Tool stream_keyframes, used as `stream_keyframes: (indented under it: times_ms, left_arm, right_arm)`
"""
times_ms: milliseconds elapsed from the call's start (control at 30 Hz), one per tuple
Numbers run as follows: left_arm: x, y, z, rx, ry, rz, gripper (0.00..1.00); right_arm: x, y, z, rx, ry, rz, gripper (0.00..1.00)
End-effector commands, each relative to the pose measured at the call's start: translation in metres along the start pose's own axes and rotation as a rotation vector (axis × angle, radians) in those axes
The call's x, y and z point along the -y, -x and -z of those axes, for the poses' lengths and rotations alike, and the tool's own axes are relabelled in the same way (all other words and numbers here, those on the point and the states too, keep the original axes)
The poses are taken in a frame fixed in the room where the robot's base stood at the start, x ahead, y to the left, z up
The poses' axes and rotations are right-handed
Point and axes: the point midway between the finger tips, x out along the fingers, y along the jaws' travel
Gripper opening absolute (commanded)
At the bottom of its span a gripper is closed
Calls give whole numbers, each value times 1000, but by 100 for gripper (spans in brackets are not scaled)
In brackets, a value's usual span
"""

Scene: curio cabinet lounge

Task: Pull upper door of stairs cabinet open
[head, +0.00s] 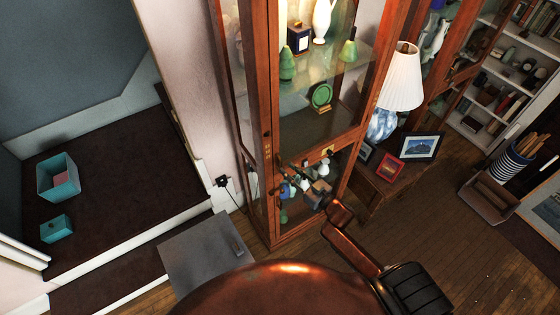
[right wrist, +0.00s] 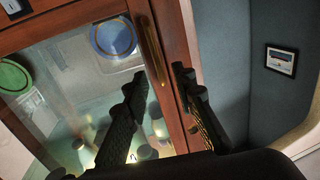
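The stairs cabinet (head: 262,120) is a tall wooden case with glass panes, standing beside the stair landing in the head view. Its upper door (head: 335,138) has a wooden frame and looks shut. In the right wrist view, a long brass handle (right wrist: 151,50) runs along a wooden door stile (right wrist: 174,60). My right gripper (head: 288,170) is in front of the cabinet's lower part in the head view. In the wrist view its fingers (right wrist: 158,88) are spread, one over the glass and one beyond the stile; contact cannot be told. My left gripper is out of view.
Vases and plates stand behind the glass. To the right are a lamp (head: 400,78) and framed photos (head: 421,146) on a small table. Left are carpeted steps with teal boxes (head: 58,178). A basket of rolls (head: 508,165) stands far right. Wooden floor (head: 430,225) lies open at right.

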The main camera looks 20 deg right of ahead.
Motion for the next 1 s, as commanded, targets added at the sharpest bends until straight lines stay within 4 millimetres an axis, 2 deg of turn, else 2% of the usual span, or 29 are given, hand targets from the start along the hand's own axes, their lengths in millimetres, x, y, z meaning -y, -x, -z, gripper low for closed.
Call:
stream_keyframes:
  times_ms: [33,100,200,333,500,600,667,1000]
  left_arm:
    - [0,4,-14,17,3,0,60]
    - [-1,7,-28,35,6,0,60]
    - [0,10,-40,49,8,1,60]
    - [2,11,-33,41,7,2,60]
    - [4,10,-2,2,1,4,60]
    - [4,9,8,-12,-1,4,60]
    - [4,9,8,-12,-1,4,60]
    - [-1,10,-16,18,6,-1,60]
  right_arm:
    - [0,-10,3,-2,0,0,25]
    - [0,-21,3,-2,0,1,25]
    - [0,-34,2,-1,0,1,25]
    - [0,-45,1,0,0,1,25]
    - [0,-49,0,1,-1,1,25]
    - [0,-48,0,1,0,1,25]
    - [0,-48,0,0,0,1,25]
    - [0,-48,0,0,0,1,2]
